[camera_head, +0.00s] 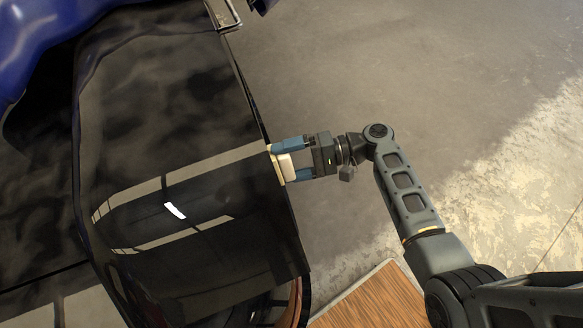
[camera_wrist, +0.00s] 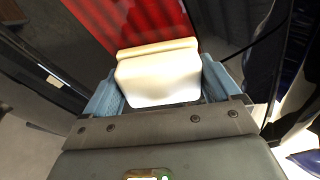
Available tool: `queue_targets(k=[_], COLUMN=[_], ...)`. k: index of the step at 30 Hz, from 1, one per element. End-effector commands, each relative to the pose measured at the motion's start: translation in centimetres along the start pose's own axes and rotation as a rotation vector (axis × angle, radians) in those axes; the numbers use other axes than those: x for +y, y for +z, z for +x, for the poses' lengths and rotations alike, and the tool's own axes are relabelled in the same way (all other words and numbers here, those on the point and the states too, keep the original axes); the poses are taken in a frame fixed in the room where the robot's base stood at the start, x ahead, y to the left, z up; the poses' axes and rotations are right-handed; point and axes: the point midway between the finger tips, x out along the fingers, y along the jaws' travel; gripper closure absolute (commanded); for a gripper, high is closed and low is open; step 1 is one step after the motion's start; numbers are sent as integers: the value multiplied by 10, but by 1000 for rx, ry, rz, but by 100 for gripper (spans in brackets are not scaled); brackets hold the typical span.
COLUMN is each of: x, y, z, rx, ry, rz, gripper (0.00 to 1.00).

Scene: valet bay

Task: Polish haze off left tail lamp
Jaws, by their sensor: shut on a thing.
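The left tail lamp (camera_wrist: 208,22) is a red ribbed panel, seen at the top of the wrist view on a dark car body (camera_head: 170,110). My gripper (camera_head: 284,164) is shut on a cream pad (camera_head: 287,163), with a blue finger on each side of it. The pad (camera_wrist: 158,78) is in front of the lamp in the wrist view and covers part of it. In the head view the pad's far edge is at the car's edge, and the lamp face is hidden. I cannot tell whether the pad touches the lamp.
The glossy black car fills the left of the head view. A glossy blue surface (camera_head: 35,35) is at the upper left. A wooden surface (camera_head: 372,302) lies at the bottom, below my arm. The concrete floor (camera_head: 400,65) at the upper right is clear.

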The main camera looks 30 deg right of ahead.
Motion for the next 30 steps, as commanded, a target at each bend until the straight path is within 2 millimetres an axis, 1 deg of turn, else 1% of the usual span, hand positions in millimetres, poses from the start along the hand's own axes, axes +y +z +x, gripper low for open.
queue_targets(k=[1,4,14,17,30], x=[-1,-3,-4,-5,-4], y=[-5,-9,-10,-11,-16], z=[1,2,1,-5,-45], rx=[0,0,-1,1,1], ry=[0,0,-1,-1,-1], rz=[-2,-1,-1,-1,-1], gripper=[38,38,38,38,38])
